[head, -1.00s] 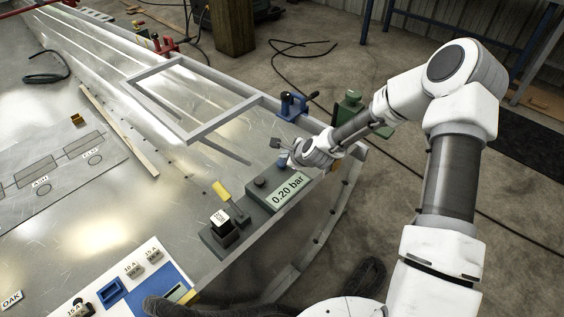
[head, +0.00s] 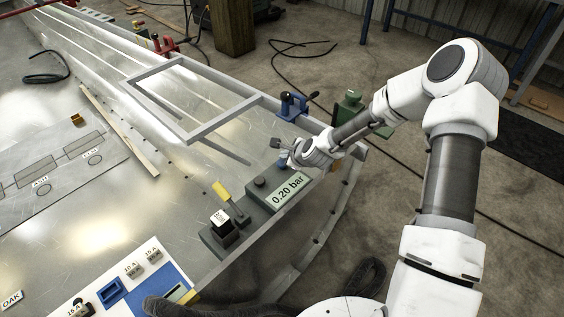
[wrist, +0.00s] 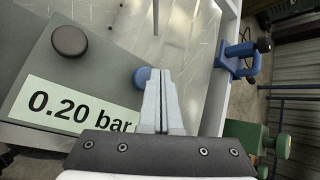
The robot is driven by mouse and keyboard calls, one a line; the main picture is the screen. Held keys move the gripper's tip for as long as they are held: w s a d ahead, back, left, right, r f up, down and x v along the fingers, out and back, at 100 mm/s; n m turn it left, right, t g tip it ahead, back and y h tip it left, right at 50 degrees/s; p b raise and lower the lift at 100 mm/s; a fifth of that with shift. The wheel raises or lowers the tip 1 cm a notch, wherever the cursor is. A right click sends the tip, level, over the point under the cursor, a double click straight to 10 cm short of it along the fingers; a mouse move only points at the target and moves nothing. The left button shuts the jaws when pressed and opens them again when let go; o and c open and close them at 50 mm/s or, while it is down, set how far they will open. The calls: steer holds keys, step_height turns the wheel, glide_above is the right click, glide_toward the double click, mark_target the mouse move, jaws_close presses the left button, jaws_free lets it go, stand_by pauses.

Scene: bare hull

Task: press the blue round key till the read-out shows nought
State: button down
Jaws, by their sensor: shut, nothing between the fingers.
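The grey-green gauge box lies near the metal surface's edge, and its read-out (head: 289,188) shows 0.20 bar. The read-out (wrist: 80,112) is also clear in the wrist view. The blue round key (wrist: 142,76) shows beside my fingertips, partly hidden by them; it also shows in the head view (head: 282,163). A dark round key (wrist: 69,40) sits on the same box, to the left. My gripper (wrist: 160,72) is shut and empty, with its fingertips by the blue key. I cannot tell whether they touch it.
A blue clamp (head: 292,105) and a green clamp (head: 350,103) stand beyond my gripper. A grey frame (head: 190,132) lies on the sheet. A black block with a white-topped switch (head: 220,217) and yellow-handled tool (head: 222,191) are left of the box.

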steer(key=shift+f, duration=0.1)
steer(key=shift+f+b, duration=0.3)
steer(key=shift+b, duration=0.15)
steer(key=shift+f+b, duration=0.7)
steer(key=shift+f, duration=0.2)
stand_by(0.9)
steer(key=shift+r, duration=0.1)
steer(key=shift+r+p, duration=0.85)
steer(key=shift+r, duration=0.35)
steer(key=shift+r, duration=0.1)
step_height(320, 180, up, 5)
steer(key=p, duration=0.3)
stand_by(0.6)
